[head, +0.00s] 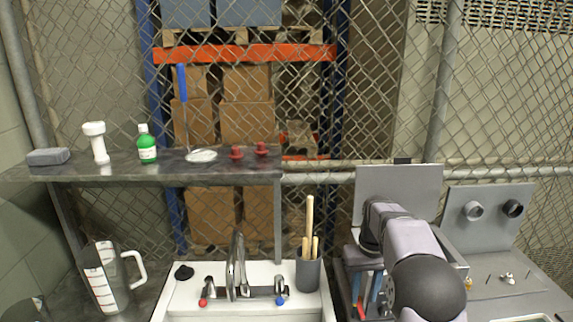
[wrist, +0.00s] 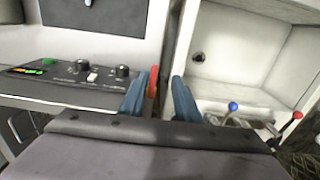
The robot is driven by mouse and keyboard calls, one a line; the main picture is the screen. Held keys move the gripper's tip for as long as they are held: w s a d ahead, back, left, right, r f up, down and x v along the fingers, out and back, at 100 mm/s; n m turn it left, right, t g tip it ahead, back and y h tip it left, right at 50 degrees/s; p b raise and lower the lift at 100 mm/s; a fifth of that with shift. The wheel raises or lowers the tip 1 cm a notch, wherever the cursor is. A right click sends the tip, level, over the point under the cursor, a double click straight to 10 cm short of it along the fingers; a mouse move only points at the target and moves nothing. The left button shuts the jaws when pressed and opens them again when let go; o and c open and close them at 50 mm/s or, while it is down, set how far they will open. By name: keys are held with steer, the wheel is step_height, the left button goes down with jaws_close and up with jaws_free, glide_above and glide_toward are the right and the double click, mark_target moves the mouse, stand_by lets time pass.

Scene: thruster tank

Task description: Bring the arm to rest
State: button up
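My gripper (wrist: 162,90) shows in the wrist view as two blue-grey fingers standing apart with a gap between them. A red, upright, narrow piece (wrist: 153,82) shows right beside the left finger; I cannot tell whether it touches the finger. Nothing is seen clamped between the fingers. In the head view my arm (head: 408,240) reaches in at the right, in front of a grey panel. Blue and red parts show below it, and I cannot make out the fingers there for certain.
A white sink (head: 180,303) with red and blue taps is left of my arm; a grey cup (head: 308,272) holds wooden sticks. A measuring jug (head: 104,280) stands further left. A shelf (head: 120,171) carries a green bottle (head: 147,148). A control panel (wrist: 85,72) shows in the wrist view.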

steer(key=s+a+f, duration=0.1)
steer(key=s+a, duration=0.1)
steer(key=s, duration=0.7)
steer(key=s+a+f, duration=0.2)
steer(key=s+a, duration=0.1)
steer(key=s, duration=0.6)
steer(key=s+a+f, duration=0.1)
steer(key=s+a, duration=0.2)
steer(key=s, duration=0.7)
steer(key=shift+a+f, duration=0.15)
steer(key=shift+f, duration=0.2)
steer(key=shift+s, duration=0.1)
